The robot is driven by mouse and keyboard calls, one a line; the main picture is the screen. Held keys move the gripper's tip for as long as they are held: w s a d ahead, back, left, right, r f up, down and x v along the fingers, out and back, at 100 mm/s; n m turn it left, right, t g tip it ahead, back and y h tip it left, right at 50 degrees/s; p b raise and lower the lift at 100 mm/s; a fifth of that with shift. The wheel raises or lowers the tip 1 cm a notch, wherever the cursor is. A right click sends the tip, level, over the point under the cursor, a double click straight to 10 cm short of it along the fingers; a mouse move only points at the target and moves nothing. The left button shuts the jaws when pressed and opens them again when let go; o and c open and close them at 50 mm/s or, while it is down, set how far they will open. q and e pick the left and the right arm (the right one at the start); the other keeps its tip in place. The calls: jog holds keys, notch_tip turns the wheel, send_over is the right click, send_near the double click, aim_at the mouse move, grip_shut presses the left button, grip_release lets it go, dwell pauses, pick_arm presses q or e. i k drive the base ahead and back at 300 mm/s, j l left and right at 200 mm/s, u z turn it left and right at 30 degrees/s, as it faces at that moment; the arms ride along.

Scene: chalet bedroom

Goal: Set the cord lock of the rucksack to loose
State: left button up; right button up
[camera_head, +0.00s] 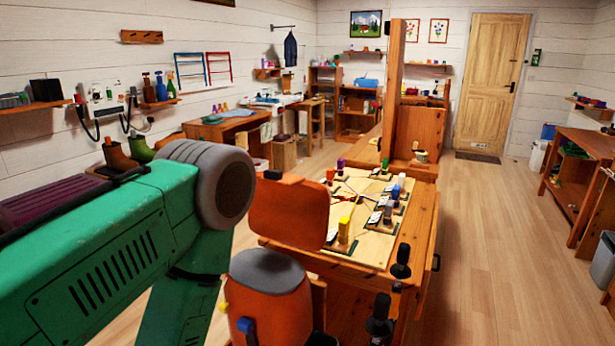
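An orange rucksack-like body (283,312) with a grey rounded top (266,272) stands low in the middle of the head view. An orange flap-like panel (288,212) rises behind it. A small blue piece (245,325) and a small yellow piece (222,307) sit on its left side. I cannot tell which is the cord lock or how it is set. A large green arm link with a grey joint fills the left foreground and hides part of the room. Neither gripper shows.
A wooden table (365,262) behind the orange body holds several small coloured blocks on stands. Dark knobbed posts (400,270) stand at its near right. A tall wooden post (393,90) rises behind it. Open floor (490,260) lies to the right, before a shelf bench (590,180).

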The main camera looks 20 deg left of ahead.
aim_at(224, 309)
jog(key=u, duration=1.35)
